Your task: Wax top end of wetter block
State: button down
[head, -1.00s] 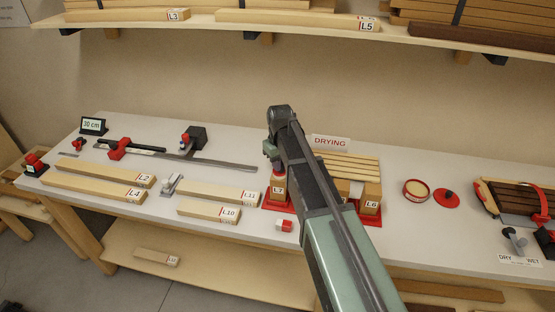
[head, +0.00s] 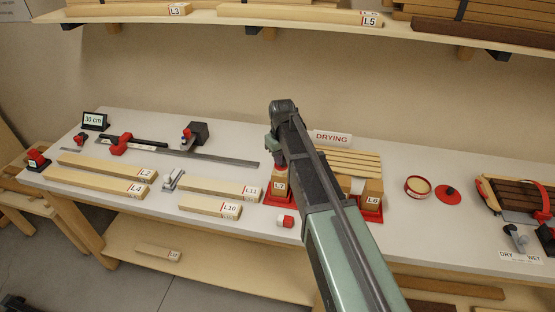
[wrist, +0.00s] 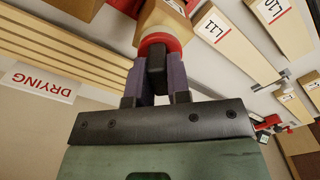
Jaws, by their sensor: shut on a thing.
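Block L7 (head: 280,186) stands upright on a red tray at the middle of the bench. Block L6 (head: 372,197) stands upright on another red tray (head: 368,215) to its right. My gripper (wrist: 157,88) is shut on a red round applicator (wrist: 160,43) with a dark grip and a pale underside. It is at the top end of L7, which also shows in the wrist view (wrist: 168,18); I cannot tell whether they touch. The open red wax tin (head: 418,187) shows pale wax, with a red lid (head: 447,193) beside it.
The DRYING sign (head: 332,138) and pale slatted rack (head: 350,162) stand behind the blocks. Blocks L11 (head: 220,190) and L10 (head: 210,206) lie to the left. A small red-and-white object (head: 286,221) lies in front. A DRY/WET label (head: 519,258) is at right.

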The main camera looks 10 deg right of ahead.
jog(key=shift+w+d, duration=0.25)
jog(key=shift+d, duration=0.5)
jog(key=shift+s+a, duration=0.2)
jog(key=shift+a, duration=0.25)
jog(key=shift+s+a, duration=0.2)
jog(key=shift+a, duration=0.25)
notch_tip(320, 180, up, 6)
jog(key=p, duration=0.5)
jog(key=shift+f+p, duration=0.1)
jog(key=shift+p, duration=0.3)
notch_tip(320, 180, up, 3)
jog(key=p, duration=0.3)
jog(key=f+b, duration=0.2)
jog(key=w+f+b, duration=0.1)
jog(key=f+b, duration=0.4)
jog(key=shift+w+a, duration=0.25)
jog(key=shift+w, duration=0.15)
jog(key=shift+f+b, duration=1)
